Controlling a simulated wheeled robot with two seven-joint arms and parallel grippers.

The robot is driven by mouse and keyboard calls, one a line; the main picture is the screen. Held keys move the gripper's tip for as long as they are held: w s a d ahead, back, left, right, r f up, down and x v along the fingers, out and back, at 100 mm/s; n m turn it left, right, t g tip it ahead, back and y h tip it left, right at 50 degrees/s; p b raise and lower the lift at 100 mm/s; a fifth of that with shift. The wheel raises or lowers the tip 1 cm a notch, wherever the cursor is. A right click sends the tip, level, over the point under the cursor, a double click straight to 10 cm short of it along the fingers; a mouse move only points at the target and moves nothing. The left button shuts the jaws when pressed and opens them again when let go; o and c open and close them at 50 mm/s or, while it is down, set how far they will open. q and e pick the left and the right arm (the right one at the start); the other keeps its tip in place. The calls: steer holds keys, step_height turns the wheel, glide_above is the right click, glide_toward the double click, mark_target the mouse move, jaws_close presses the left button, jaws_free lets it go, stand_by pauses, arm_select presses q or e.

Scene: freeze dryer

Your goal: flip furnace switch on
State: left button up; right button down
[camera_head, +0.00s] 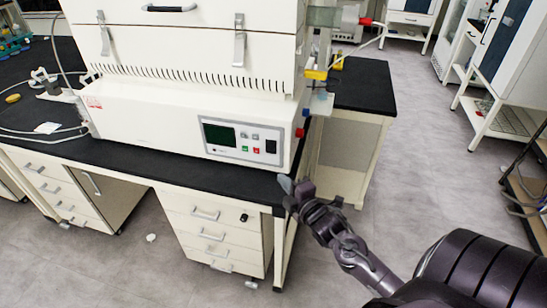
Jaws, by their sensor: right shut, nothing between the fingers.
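The furnace (150,118) is a large cream box on the black bench. Its front control panel (241,139) has a dark green screen, small green and red buttons, and a dark switch (271,147) at the right end. My right gripper (292,186) is shut and empty. It shows in front of the bench's right front corner, below and to the right of the switch and apart from it in the picture. I cannot tell which position the switch is in. My left gripper is not in view.
The black bench top (150,160) runs along under the furnace, with a drawer cabinet (212,232) beneath. A red knob (300,132) sticks out at the furnace's right side. Another black-topped table (362,85) stands behind. Grey floor (420,165) is open to the right.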

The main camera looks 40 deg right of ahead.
steer(key=p, duration=0.2)
glide_toward(268, 152)
steer(key=w+a, duration=0.3)
steer(key=w, duration=0.1)
steer(key=shift+w+d, duration=0.55)
steer(key=shift+d, duration=0.25)
steer(key=shift+w+d, duration=0.5)
steer(key=shift+d, duration=0.3)
steer(key=shift+f, duration=0.1)
steer(key=shift+w+d+b, duration=0.1)
steer(key=shift+d+b, duration=0.05)
steer(key=shift+b, duration=0.3)
steer(key=shift+f, duration=0.1)
